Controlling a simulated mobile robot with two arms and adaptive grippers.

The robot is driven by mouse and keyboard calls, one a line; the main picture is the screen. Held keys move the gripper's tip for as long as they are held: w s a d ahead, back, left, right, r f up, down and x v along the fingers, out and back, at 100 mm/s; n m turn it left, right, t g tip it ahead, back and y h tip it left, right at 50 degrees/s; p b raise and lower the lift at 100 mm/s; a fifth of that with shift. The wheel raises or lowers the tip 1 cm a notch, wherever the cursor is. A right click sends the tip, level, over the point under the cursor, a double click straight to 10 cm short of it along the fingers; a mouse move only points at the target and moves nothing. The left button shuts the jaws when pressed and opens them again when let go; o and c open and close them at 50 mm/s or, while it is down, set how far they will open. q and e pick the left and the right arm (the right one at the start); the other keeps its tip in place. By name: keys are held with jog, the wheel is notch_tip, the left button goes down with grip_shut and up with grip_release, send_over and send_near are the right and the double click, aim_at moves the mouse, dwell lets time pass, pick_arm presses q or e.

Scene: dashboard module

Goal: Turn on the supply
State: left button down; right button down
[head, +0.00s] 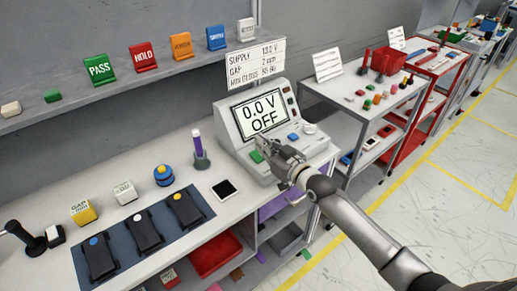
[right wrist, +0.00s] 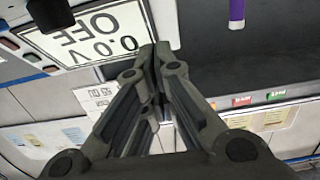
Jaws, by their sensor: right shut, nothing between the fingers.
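The supply (head: 236,125) is a pale bench unit on the table, with a sloped front. Its screen (head: 264,113) reads 0.0 V OFF, and the screen also shows upside down in the right wrist view (right wrist: 90,35). On its lower panel I see a green button (head: 257,156), a blue button (head: 293,137) and a pale knob (head: 310,128). My right gripper (head: 263,144) is shut and empty, just below the screen, beside the green button. It hides part of the panel. I cannot tell if its tips (right wrist: 160,50) touch the panel. My left gripper is not in view.
A sign (head: 256,63) stands behind the supply. A shelf (head: 125,85) with coloured cards runs above. A cart (head: 375,85) stands at right.

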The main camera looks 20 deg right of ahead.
aim_at(259, 159)
jog(key=f, duration=0.1)
jog(key=w+f, duration=0.1)
jog(key=f, duration=0.1)
jog(key=shift+w+a, duration=0.3)
jog(key=shift+w, duration=0.05)
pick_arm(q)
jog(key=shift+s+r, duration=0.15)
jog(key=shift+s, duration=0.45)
pick_arm(e)
jog(key=shift+w+f, duration=0.1)
jog(key=shift+f, duration=0.45)
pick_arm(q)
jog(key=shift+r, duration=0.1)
pick_arm(e)
jog(key=shift+r, duration=0.1)
